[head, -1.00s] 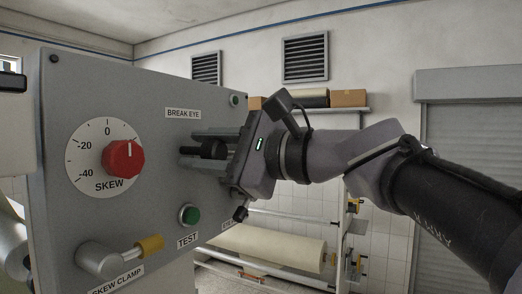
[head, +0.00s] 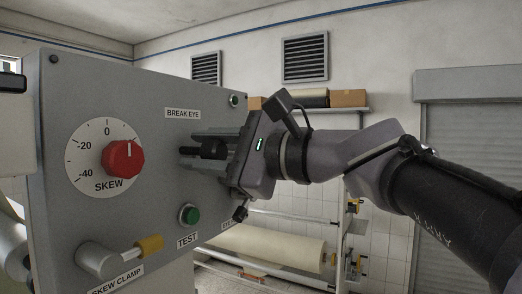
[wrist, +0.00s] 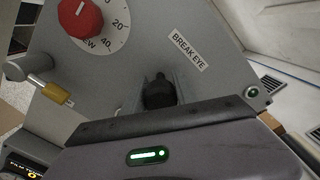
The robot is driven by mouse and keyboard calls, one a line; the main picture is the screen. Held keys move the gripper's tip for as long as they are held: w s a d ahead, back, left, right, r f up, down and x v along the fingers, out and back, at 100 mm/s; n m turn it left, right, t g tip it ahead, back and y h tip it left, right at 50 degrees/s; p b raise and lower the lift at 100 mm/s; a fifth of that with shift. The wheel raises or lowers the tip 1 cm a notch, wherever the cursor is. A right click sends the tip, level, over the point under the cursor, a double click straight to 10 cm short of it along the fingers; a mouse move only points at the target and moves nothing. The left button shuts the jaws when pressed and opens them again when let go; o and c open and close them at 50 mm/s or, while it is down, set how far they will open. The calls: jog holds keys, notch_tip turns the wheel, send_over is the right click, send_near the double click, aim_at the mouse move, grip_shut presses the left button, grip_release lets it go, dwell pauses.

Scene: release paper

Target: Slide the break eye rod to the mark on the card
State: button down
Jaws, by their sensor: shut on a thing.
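The grey panel carries a BREAK EYE label (head: 183,113), and below it my gripper (head: 206,150) is shut on a dark round knob, the end of the break eye rod (head: 212,149). The rod also shows as a black knob in the wrist view (wrist: 158,92), just beyond the edge of my gripper. The rod's shaft is mostly hidden by my fingers. The card and its mark cannot be made out in either view.
On the panel are a red skew knob (head: 122,158) with a white dial, a green TEST button (head: 189,215) and a skew clamp lever (head: 148,246) with a yellow end. A roll of cream paper (head: 270,248) lies behind, lower right. A small green indicator (head: 234,100) sits near the panel's upper right edge.

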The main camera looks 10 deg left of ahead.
jog(key=shift+d+f, duration=0.1)
jog(key=shift+f, duration=0.05)
jog(key=shift+d+f+b, duration=0.1)
jog(key=shift+d+b, duration=0.1)
jog(key=shift+b, duration=0.3)
jog(key=shift+s, duration=0.1)
jog(key=c, duration=1)
grip_release()
jog(key=shift+o, duration=0.2)
jog(key=shift+d, duration=0.1)
